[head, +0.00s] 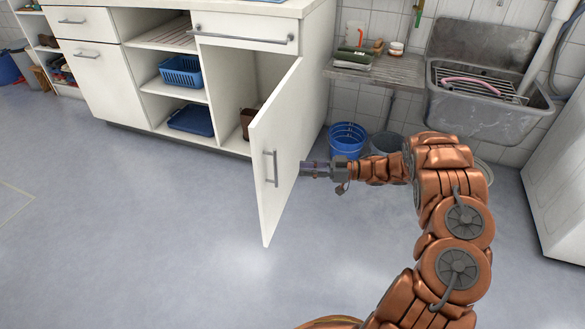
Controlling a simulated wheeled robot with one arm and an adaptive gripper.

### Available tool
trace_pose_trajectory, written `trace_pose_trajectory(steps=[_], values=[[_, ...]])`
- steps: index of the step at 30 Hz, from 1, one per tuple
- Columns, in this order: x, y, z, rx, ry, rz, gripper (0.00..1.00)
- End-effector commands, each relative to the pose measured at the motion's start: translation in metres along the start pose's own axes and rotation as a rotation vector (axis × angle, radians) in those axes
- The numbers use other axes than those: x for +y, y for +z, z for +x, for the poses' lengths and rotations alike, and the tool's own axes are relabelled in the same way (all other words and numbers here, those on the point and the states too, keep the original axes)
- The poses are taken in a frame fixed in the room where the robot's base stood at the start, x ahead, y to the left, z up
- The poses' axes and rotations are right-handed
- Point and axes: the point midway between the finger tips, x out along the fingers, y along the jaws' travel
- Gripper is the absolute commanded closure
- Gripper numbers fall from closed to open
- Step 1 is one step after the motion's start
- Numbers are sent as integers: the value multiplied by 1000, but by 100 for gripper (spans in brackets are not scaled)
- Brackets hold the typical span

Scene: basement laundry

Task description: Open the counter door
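The white counter door (278,155) stands swung well open, out from the white counter (230,85). Behind the door, a brown item (247,120) shows inside the open compartment.
Open shelves hold a blue basket (182,72) and a blue bin (191,119). A blue bucket (346,139) and a grey bucket (386,143) stand beneath a small shelf (375,72), beside a grey sink (480,85). A white appliance (560,170) is at right. The floor at left is clear.

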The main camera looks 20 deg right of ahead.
Motion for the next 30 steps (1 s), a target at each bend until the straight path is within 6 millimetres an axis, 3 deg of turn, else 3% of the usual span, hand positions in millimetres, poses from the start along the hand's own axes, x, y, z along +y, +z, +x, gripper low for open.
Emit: trace_pose_trajectory(steps=[7,23,26,30], values=[[0,0,-18,0,1,-1,78],[1,-1,-18,-3,3,-2,78],[9,-7,-17,-29,29,-14,78],[42,-30,-14,-124,132,-64,78]])
